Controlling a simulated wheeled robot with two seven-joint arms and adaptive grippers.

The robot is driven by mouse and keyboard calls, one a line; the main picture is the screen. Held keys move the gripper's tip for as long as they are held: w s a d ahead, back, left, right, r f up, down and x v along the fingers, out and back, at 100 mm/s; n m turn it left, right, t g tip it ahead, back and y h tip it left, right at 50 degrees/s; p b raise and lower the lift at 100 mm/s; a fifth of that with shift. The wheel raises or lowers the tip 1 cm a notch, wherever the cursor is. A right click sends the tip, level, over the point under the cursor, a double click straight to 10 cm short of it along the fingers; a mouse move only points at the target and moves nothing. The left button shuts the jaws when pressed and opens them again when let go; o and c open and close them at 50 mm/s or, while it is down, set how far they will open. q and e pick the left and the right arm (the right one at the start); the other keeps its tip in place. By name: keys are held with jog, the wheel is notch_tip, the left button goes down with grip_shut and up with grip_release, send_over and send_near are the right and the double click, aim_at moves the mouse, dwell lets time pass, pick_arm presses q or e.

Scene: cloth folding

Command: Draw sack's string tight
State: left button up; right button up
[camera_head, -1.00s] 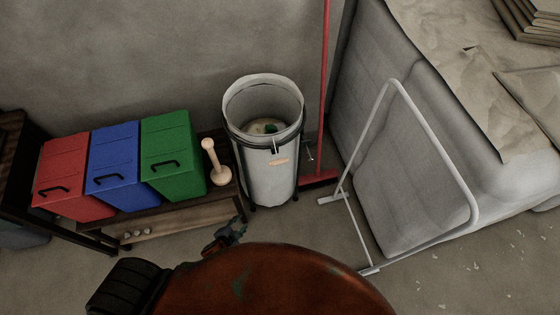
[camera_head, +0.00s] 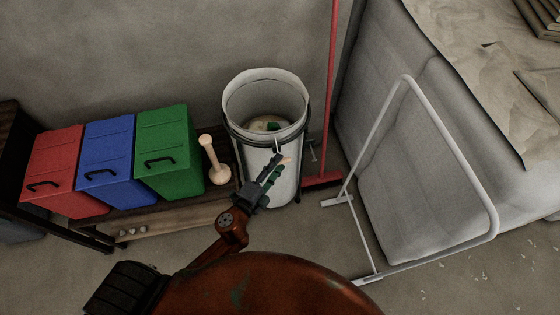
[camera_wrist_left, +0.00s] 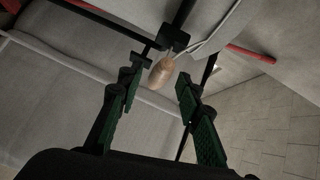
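A white sack (camera_head: 262,92) stands open in a dark round frame, with something pale and green inside. Its string ends in a small wooden toggle (camera_head: 286,159) hanging at the sack's front. My left gripper (camera_head: 275,165) is in front of the sack, with its fingertips near the toggle. In the left wrist view the gripper (camera_wrist_left: 158,92) is open, and the toggle (camera_wrist_left: 162,74) lies between and just beyond its green fingers. It does not look gripped. My right gripper is in neither view.
Red (camera_head: 55,165), blue (camera_head: 106,165) and green (camera_head: 168,150) bins and a wooden pestle-like object (camera_head: 214,165) stand on a low bench left of the sack. A red broom (camera_head: 328,110) and a pale metal frame (camera_head: 452,155) are to the right.

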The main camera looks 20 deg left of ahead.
pick_arm(q)
jog(key=shift+w+d+f, duration=0.1)
jog(key=shift+w, duration=0.75)
jog(key=shift+w+d, duration=0.1)
jog(key=shift+w, duration=0.1)
jog(key=c, duration=0.5)
grip_shut()
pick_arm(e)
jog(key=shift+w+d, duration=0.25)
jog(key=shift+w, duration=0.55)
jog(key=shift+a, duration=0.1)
